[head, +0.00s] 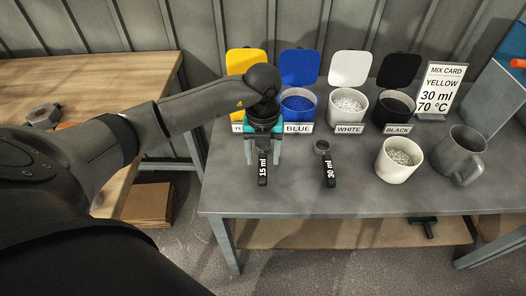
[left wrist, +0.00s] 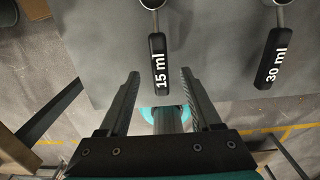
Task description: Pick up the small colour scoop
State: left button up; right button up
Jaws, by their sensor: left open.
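The small colour scoop (head: 263,172) has a black handle marked "15 ml" and lies on the grey table in front of the yellow and blue bins. It also shows in the left wrist view (left wrist: 158,60), where its bowl is partly cut off at the top edge. My left gripper (head: 264,158) is open above the scoop, one finger on each side of the handle. In the left wrist view (left wrist: 160,76) the handle's end appears between the fingertips, with nothing gripped. In the head view my gripper hides the scoop's bowl. My right gripper is out of view.
A larger "30 ml" scoop (head: 329,168) lies to the right. Blue (head: 298,117), white (head: 348,112) and black (head: 394,120) bins stand behind, labels in front. A white cup (head: 398,168) and a grey jug (head: 459,158) stand at right. A mix card (head: 440,90) stands behind.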

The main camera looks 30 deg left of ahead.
aim_at(263, 166)
pick_arm(q)
notch_tip(263, 166, down, 4)
jog(key=shift+b, duration=0.5)
jog(key=shift+f, duration=0.35)
jog(key=shift+c, duration=0.2)
jog(key=c, duration=0.5)
grip_shut()
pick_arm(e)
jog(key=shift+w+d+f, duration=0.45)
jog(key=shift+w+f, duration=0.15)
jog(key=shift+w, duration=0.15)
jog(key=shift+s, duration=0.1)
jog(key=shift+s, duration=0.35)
